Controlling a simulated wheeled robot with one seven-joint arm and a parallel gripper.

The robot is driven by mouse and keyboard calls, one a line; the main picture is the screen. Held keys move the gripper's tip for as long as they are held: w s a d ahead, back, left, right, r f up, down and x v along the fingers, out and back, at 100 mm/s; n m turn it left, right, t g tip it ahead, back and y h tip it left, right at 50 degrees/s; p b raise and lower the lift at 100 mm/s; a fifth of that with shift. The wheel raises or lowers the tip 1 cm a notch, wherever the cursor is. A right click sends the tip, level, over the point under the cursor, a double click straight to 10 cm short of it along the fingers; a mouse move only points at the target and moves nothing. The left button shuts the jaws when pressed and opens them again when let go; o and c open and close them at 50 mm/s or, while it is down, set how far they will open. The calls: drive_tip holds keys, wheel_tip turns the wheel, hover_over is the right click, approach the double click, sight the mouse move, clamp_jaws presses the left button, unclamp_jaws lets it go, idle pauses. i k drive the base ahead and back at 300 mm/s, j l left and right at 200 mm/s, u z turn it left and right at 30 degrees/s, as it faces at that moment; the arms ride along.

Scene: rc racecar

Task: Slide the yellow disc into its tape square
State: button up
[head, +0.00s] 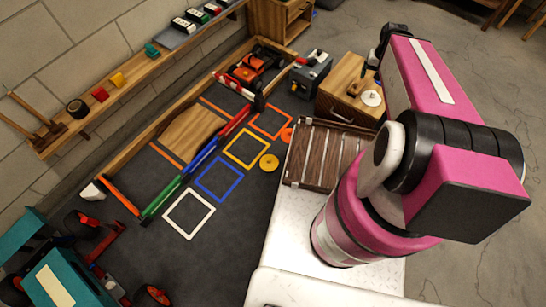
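The yellow disc (269,162) lies flat on the dark mat, just outside the lower right side of the yellow tape square (233,139). It is very close to the tape; I cannot tell if it touches. It has a small mark at its centre. The inside of the yellow square is bare. My gripper (371,65) is the dark end of my arm at the upper right, above the wooden cabinet and well away from the disc. Its fingers are small and partly hidden by my arm, so their opening is unclear.
An orange disc (287,135) lies beside the orange tape square (257,112). Blue (204,170) and white (174,202) squares lie nearer. Coloured bars (205,157) run along their left.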

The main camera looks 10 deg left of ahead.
sight(268, 163)
drive_tip(key=k+l+u, duration=0.15)
drive_tip(key=l, duration=0.25)
drive_tip(key=k+l+u, duration=0.2)
drive_tip(key=l, duration=0.2)
drive_tip(key=k+l+u, duration=0.15)
drive_tip(key=l, duration=0.3)
drive_tip(key=l+u, duration=0.2)
drive_tip(key=l, duration=0.25)
drive_tip(key=k+l+u, duration=0.15)
drive_tip(key=l, duration=0.25)
drive_tip(key=k+l+u, duration=0.35)
drive_tip(key=l, duration=0.4)
drive_tip(key=k, duration=0.1)
